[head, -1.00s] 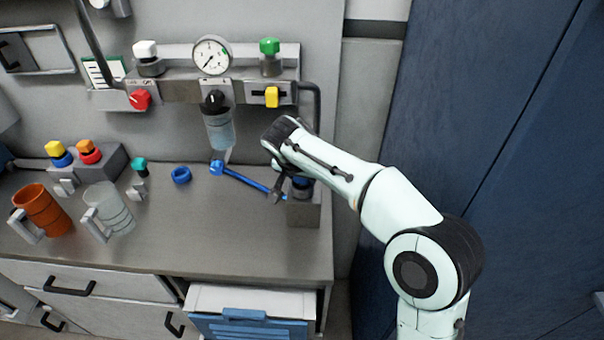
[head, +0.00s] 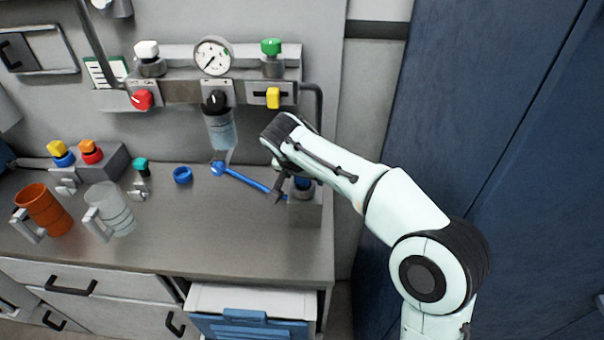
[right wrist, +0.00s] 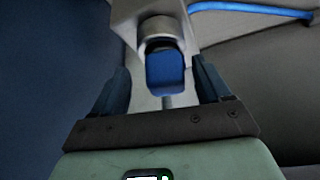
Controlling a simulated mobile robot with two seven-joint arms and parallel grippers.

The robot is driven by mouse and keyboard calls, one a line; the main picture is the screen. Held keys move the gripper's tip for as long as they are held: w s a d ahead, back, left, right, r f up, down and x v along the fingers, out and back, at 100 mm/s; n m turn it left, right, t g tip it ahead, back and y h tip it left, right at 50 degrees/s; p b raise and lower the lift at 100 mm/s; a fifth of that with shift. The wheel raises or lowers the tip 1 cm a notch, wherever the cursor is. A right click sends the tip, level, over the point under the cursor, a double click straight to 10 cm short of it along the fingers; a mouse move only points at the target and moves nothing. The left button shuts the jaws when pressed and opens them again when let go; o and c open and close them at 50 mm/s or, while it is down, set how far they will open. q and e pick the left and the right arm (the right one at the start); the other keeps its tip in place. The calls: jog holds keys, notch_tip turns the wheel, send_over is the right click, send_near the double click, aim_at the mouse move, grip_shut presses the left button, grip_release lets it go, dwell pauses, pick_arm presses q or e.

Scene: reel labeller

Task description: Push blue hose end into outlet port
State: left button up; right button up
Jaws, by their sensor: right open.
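A blue hose (head: 245,180) lies across the counter below the filter bowl, from a blue ring-like end at left to the grey block (head: 305,212) at the counter's right edge. My right gripper (head: 283,186) points down at this block. In the right wrist view its two fingers (right wrist: 160,78) are open, one on each side of a blue piece (right wrist: 165,74) at a round grey collar. Gaps show between fingers and piece. I cannot tell whether this piece is the hose end. The hose also shows in the right wrist view (right wrist: 250,9). My left gripper is out of view.
A wall panel holds a gauge (head: 213,56), a filter bowl (head: 220,130), a red knob (head: 142,99) and a yellow slider (head: 273,97). A blue ring (head: 182,175), a clear mug (head: 110,210) and an orange mug (head: 42,210) stand left. The front counter middle is clear.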

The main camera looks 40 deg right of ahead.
jog(key=p+v, duration=0.1)
jog(key=v, duration=1.1)
jog(key=shift+w+a, duration=0.15)
jog(key=shift+a, duration=0.15)
